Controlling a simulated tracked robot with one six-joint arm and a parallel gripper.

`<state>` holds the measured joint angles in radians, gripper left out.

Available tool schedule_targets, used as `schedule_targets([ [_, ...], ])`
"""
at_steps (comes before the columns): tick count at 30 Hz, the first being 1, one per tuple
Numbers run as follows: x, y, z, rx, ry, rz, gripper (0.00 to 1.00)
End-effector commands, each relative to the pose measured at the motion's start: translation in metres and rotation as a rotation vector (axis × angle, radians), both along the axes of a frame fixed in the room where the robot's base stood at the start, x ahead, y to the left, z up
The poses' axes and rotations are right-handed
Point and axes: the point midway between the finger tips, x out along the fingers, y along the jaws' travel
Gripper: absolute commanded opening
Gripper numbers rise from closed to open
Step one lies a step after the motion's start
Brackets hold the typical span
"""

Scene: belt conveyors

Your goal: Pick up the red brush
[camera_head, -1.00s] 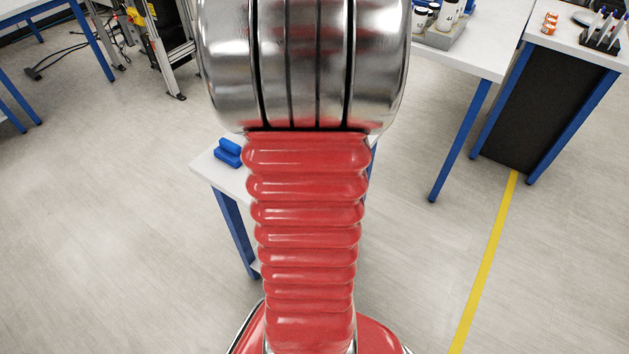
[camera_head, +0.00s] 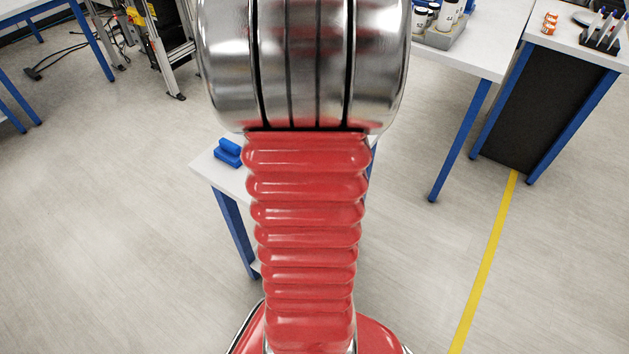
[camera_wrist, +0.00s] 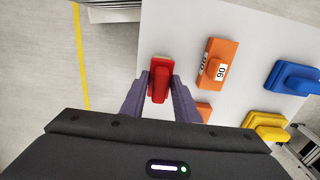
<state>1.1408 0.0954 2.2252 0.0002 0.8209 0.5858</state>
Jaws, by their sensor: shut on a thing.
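The red brush (camera_wrist: 159,82) is in the wrist view, between the two fingers of my gripper (camera_wrist: 160,88). The gripper is shut on it, with a finger on either side. The brush is over the white table top (camera_wrist: 190,22); I cannot tell whether it touches the table or hangs just above it. In the head view my own arm hides the brush and the gripper.
A blue brush (camera_wrist: 293,78) and a yellow brush (camera_wrist: 266,126) lie farther right. A second orange piece (camera_wrist: 203,111) is partly hidden by my gripper.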

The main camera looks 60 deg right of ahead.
Motion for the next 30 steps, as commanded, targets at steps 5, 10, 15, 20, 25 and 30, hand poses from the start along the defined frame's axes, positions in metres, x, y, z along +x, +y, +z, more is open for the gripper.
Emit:
schedule_targets([
  [5, 0.0, 0.0, 0.0, 0.0, 0.0, 0.0, 0.05],
  [10, 0.0, 0.0, 0.0, 0.0, 0.0, 0.0, 0.05],
  [15, 0.0, -0.001, 0.006, -0.001, -0.001, 0.0, 0.05],
  [20, 0.0, -0.001, 0.024, -0.004, -0.002, -0.001, 0.05],
  [25, 0.0, -0.001, 0.053, -0.004, -0.002, -0.001, 0.05],
  [30, 0.0, -0.001, 0.082, -0.004, -0.001, -0.001, 0.05],
])
